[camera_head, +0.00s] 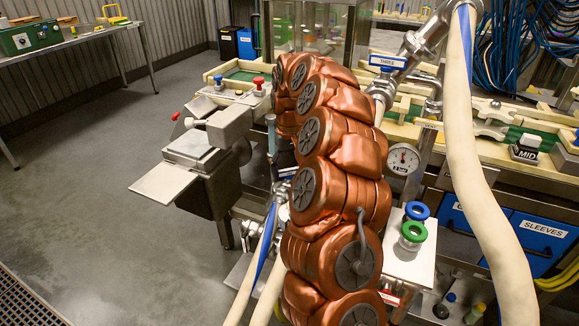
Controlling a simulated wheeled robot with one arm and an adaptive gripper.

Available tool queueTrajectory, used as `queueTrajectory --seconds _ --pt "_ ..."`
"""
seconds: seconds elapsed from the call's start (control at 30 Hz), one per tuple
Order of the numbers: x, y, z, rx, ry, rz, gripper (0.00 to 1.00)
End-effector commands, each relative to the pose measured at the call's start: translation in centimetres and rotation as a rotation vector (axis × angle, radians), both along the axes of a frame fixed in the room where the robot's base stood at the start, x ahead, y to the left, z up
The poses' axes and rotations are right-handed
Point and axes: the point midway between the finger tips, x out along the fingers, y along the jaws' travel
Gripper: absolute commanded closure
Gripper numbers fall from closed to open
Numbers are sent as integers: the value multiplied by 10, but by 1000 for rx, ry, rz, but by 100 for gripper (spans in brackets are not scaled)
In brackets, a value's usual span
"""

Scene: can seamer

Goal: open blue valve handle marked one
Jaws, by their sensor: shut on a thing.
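My copper-coloured arm (340,150) rises through the middle of the picture and bends over at the top. A small blue piece (288,171) shows at the left edge of the arm, above a metal pipe fitting (281,190). It may be part of a valve handle, but most of it is hidden and no mark can be read. Another blue handle (388,61), marked THREE, lies across a metal pipe right of the arm's top. No handle marked one can be read.
A thick cream hose (480,160) hangs on the right. A pressure gauge (403,159) and blue and green ring knobs (416,222) stand right of the arm. A grey machine (205,150) with a metal plate is left. The grey floor (90,180) is clear at far left.

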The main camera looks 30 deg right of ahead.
Motion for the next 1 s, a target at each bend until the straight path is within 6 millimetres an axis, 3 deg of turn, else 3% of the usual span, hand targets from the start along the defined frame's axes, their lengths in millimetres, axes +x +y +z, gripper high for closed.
queueTrajectory --seconds 0.5,0.53,0.7,1.0 --pt "5 -1 3 -7 -16 28 56" --pt "5 -1 3 -7 -16 28 19" --pt "5 -1 3 -9 -17 27 1" --pt "5 -3 4 -12 -21 18 0"
